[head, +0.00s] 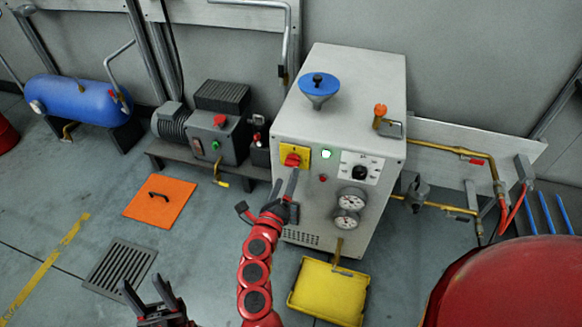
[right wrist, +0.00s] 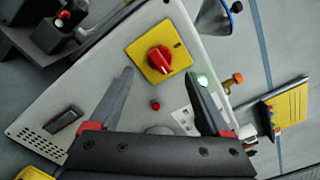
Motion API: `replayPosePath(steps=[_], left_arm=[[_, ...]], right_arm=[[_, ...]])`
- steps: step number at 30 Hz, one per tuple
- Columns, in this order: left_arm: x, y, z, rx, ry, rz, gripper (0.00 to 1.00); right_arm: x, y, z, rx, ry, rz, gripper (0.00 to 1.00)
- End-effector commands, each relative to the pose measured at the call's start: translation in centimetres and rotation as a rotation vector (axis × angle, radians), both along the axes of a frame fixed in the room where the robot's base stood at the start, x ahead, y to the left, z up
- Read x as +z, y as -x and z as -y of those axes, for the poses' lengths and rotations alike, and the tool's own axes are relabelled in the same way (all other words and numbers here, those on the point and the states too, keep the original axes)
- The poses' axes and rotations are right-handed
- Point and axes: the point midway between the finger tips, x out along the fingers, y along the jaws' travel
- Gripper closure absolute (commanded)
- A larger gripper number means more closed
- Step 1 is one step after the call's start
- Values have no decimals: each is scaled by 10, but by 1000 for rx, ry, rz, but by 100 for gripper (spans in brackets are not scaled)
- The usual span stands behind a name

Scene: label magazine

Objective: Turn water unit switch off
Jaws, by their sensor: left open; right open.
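The water unit (head: 360,90) is a light grey cabinet in the middle of the head view. Its switch is a red rotary knob (head: 292,160) on a yellow plate (head: 304,151). In the right wrist view the red knob (right wrist: 160,58) sits on the yellow plate (right wrist: 136,54), beyond my fingertips. A green lamp (head: 326,154) beside the switch is lit; it also shows in the right wrist view (right wrist: 203,81). My right gripper (head: 285,180) is open and empty, just below the knob; contact is not visible. My left gripper (head: 150,293) is open and empty above the floor at lower left.
A blue funnel (head: 318,88) and an orange-knobbed fitting (head: 381,112) are on the cabinet top. A dial (head: 359,172) and gauges (head: 349,202) are right of the switch. A yellow tray (head: 328,292) lies below. A red drum (head: 510,285) stands at lower right.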

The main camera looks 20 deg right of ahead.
Motion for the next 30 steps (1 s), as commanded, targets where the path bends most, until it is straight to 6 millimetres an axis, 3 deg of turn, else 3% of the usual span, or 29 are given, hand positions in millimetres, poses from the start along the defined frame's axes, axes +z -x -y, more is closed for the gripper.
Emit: replayPosePath(steps=[3,9,21,30], left_arm=[[-2,0,0,0,0,0,50],[-3,0,0,0,0,0,50],[-3,0,0,0,0,0,50],[-3,0,0,0,0,0,50]], right_arm=[[-1,-21,15,-3,3,-1,19],[1,-44,30,0,2,1,19],[-1,-50,34,1,1,-2,19],[-1,-50,34,1,1,-2,73]])
